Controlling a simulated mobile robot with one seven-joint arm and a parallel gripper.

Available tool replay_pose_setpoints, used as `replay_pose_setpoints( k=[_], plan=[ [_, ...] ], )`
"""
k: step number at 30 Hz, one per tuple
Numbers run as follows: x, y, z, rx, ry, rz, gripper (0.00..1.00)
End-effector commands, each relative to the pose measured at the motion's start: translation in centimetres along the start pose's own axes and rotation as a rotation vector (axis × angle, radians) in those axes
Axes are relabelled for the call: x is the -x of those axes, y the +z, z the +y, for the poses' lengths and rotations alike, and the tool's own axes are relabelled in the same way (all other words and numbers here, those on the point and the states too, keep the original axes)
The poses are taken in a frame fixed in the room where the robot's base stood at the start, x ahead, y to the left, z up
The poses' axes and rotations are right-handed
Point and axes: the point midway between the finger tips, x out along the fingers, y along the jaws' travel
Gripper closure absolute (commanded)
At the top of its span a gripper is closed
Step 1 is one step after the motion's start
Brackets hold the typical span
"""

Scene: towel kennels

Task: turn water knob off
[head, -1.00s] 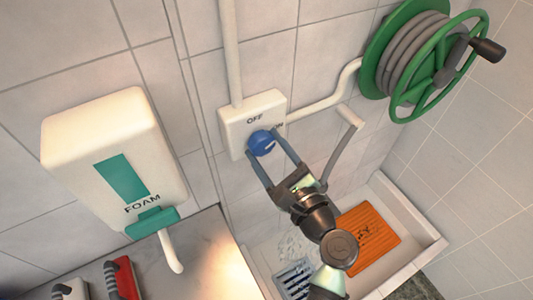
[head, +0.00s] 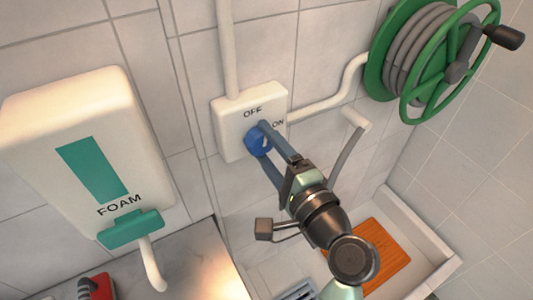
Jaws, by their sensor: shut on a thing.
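The blue water knob (head: 256,142) is on a white wall box (head: 236,125) in the head view. The box has the word OFF above the knob and ON to its upper right. My gripper (head: 262,142) is at the knob, with its two blue-grey fingers on either side of it, shut on it. One finger covers part of the knob. I cannot clearly tell which label the knob's pointer faces.
A white FOAM dispenser (head: 85,150) with a teal lever hangs at the left. A green hose reel (head: 440,55) is at the upper right. White pipes run from the box. A basin with an orange mat (head: 385,258) lies below right, behind my arm.

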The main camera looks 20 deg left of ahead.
Motion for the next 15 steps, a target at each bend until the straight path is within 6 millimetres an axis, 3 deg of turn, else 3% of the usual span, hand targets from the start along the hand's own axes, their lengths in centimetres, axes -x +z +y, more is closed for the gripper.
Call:
replay_pose_setpoints(
  k=[15],
  plan=[
    [0.02, -0.03, 0.08, 0.167, 0.003, 0.0, 0.88]
  ],
)
